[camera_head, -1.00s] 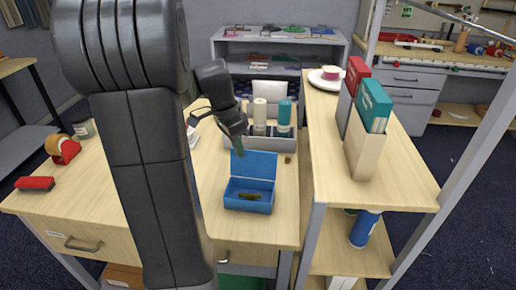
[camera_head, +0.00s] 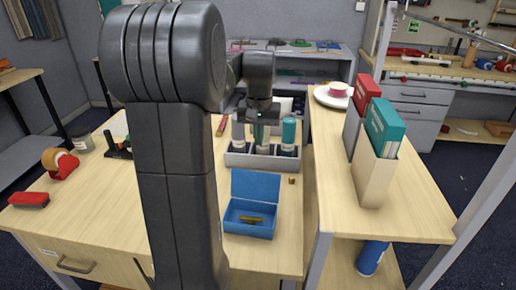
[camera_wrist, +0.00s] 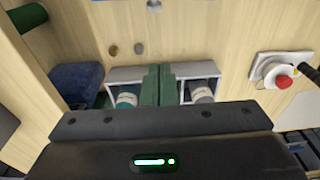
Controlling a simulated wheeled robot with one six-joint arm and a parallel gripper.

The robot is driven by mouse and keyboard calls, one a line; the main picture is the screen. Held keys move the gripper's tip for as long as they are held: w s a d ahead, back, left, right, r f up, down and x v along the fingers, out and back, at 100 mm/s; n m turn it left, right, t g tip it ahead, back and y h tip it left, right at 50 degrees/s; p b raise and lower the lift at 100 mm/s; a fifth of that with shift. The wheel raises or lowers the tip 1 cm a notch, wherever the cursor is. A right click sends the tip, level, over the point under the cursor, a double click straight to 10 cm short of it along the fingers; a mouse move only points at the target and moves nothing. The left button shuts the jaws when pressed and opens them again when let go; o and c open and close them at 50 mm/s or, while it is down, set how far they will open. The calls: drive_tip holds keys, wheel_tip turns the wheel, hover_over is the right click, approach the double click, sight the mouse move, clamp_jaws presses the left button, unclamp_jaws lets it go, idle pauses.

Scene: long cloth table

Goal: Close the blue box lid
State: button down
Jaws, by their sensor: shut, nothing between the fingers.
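The blue box (camera_head: 249,222) sits on the wooden table with its lid (camera_head: 255,187) standing up, open, along its far side. A small yellowish item (camera_head: 251,219) lies inside. My gripper (camera_head: 259,136) is above the grey divided holder behind the box, beyond the raised lid and apart from it. In the wrist view its green fingers (camera_wrist: 157,85) are pressed together with nothing between them, pointing over the holder (camera_wrist: 140,74). A thin blue strip at the top edge of the wrist view may be part of the box.
The grey holder (camera_head: 236,159) carries several bottles, including a teal-capped one (camera_head: 289,133). A small brass piece (camera_head: 292,180) lies right of the lid. A red button on a white base (camera_wrist: 279,81) shows in the wrist view. A higher shelf with upright books (camera_head: 383,127) stands right.

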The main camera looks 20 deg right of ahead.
sight(256, 184)
wheel_tip(256, 184, down, 9)
drive_tip(key=s+a, duration=0.1)
drive_tip(key=s+r, duration=0.1)
drive_tip(key=shift+s+a+r+p, duration=0.15)
drive_tip(key=shift+s+a+p, duration=0.15)
drive_tip(key=shift+a+p, duration=0.1)
drive_tip(key=shift+s+b, duration=0.1)
drive_tip(key=shift+b, duration=0.4)
